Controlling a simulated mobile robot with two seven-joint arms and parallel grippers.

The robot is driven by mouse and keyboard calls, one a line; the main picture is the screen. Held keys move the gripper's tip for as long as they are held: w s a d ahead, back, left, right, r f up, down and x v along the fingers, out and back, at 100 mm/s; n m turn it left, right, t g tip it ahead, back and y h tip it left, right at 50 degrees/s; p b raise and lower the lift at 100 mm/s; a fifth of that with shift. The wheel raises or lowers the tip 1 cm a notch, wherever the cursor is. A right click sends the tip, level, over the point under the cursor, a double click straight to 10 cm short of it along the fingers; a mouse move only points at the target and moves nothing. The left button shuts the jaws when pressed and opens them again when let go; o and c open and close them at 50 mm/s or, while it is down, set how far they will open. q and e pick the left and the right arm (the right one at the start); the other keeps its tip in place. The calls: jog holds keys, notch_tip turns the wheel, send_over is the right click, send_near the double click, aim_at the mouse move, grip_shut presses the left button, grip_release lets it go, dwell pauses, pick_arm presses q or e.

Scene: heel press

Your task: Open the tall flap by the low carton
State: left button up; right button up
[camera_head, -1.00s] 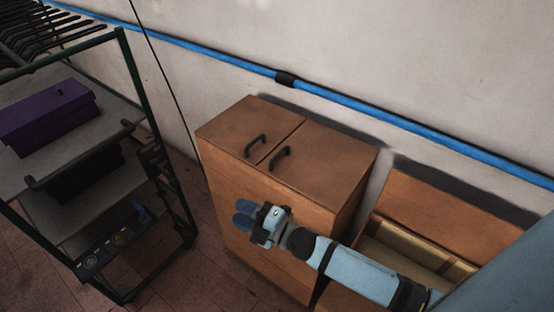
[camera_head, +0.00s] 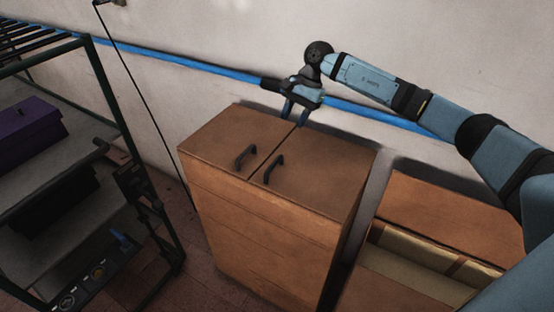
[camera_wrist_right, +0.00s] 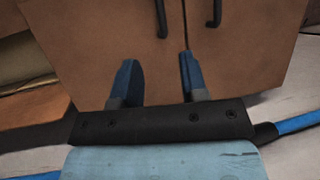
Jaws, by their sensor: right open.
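The tall wooden carton has two shut top flaps with black handles. The flap by the low carton (camera_head: 325,165) is the right one, with its handle (camera_head: 274,169) near the middle seam; in the wrist view this flap (camera_wrist_right: 95,35) lies on the left. The other flap (camera_head: 222,140) is on the left with its own handle (camera_head: 245,157). My right gripper (camera_head: 295,115) is open and empty over the back edge near the seam, its fingers pointing down; its fingertips (camera_wrist_right: 158,58) show apart over the flaps. Contact is unclear. My left gripper is out of view.
The low carton (camera_head: 450,205) stands at right, open, with pale inside walls. A blue pipe (camera_head: 200,66) runs along the wall behind. A dark-framed shelf rack (camera_head: 115,90) with a purple box (camera_head: 28,132) stands at left.

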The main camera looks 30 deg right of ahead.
aim_at(275, 161)
jog(key=p+x, duration=0.2)
jog(key=x, duration=1.1)
jog(key=shift+a+f, duration=0.1)
jog(key=shift+f, duration=0.1)
jog(key=shift+c, duration=0.2)
grip_shut()
